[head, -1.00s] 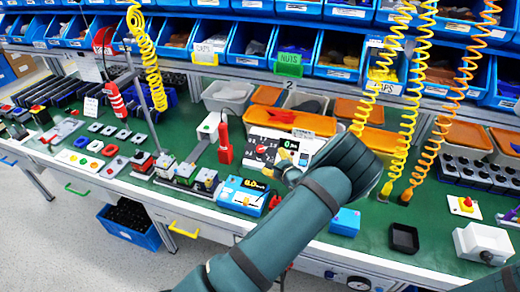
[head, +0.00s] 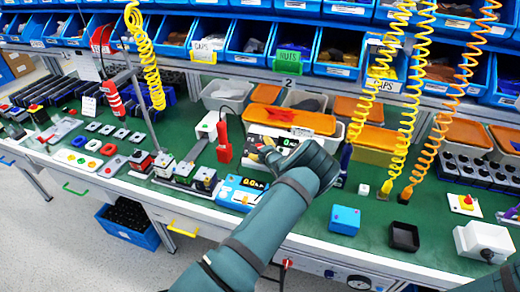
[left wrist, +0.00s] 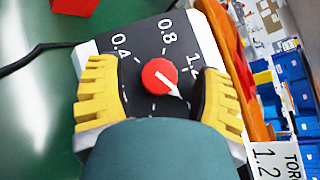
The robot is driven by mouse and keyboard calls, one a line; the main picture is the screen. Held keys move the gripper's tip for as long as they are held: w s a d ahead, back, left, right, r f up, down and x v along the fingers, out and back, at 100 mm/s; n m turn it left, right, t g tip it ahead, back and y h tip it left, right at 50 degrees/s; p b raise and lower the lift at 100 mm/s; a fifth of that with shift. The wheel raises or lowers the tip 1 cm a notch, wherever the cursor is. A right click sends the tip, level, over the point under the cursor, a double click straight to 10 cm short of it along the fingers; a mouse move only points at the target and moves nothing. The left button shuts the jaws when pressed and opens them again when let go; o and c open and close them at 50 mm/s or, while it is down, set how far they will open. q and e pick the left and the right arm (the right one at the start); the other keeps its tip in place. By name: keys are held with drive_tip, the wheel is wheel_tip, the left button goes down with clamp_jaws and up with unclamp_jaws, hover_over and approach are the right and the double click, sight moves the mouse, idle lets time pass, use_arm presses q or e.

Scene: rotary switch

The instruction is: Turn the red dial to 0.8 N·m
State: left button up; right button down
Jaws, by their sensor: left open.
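The red dial (left wrist: 160,77) sits on a dark panel face (left wrist: 147,42) marked 0.4, 0.8 and 1.2. Its white pointer aims to the lower right in the left wrist view, clockwise past the 1.2 mark and away from 0.8. My left gripper (left wrist: 160,92) is open, with one yellow finger on each side of the dial and visible gaps between. In the head view my left gripper (head: 264,153) is over the panel (head: 256,131) and hides much of it, including most of the dial. My right gripper is not in view.
A red handheld tool (head: 224,148) on a black cable stands just left of the panel. A blue box with a display (head: 240,192) lies in front. Coiled yellow hoses (head: 405,110) hang to the right. Orange-lidded bins (head: 290,118) stand behind.

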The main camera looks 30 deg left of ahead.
use_arm(q)
clamp_jaws()
drive_tip(key=shift+r+n, duration=0.1)
drive_tip(key=shift+n, duration=0.2)
